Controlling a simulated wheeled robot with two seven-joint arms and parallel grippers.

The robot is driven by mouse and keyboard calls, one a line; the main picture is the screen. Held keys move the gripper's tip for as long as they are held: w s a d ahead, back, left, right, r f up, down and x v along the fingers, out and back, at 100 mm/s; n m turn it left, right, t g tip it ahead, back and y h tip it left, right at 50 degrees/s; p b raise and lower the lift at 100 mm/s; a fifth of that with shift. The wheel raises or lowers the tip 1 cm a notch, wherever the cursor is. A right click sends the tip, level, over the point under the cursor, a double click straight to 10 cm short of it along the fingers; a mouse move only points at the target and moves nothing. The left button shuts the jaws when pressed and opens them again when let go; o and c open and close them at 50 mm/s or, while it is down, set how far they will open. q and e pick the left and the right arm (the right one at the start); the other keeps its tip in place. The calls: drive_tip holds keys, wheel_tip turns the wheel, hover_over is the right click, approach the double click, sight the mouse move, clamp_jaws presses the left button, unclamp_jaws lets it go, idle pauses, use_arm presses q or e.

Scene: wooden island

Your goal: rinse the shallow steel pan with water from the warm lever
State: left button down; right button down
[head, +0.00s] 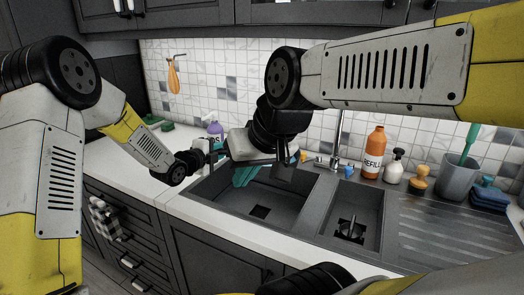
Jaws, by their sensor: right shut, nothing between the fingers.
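My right gripper (284,172) is shut and empty above the sink's left basin, in front of the tap area. My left gripper (214,152) is near the back left of the sink; it is small and overlapped by other parts, so its fingers are unclear. The tap (335,160) stands behind the sink, partly hidden by my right arm. A blue-topped knob (348,171) is at its right. An orange spot (303,156) shows to its left; I cannot tell whether it is the warm lever. I cannot make out the shallow steel pan.
The dark sink has a left basin (219,199) and a right basin (367,212). A teal item (245,176) hangs in the left one. An orange bottle (374,153), white pump bottle (395,168), brush (419,182) and grey cup (458,178) line the back right. The ribbed drainboard (440,226) is clear.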

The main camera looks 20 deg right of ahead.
use_arm(q)
drive_tip(key=shift+r, duration=0.15)
drive_tip(key=shift+s+a+r, duration=0.2)
drive_tip(key=shift+a+r, duration=0.6)
drive_tip(key=shift+r, duration=0.05)
drive_tip(key=shift+s+a+r, duration=0.2)
drive_tip(key=shift+a+r, duration=0.6)
drive_tip(key=shift+s+a+r, duration=0.2)
drive_tip(key=shift+a+r, duration=0.6)
drive_tip(key=shift+r, duration=0.05)
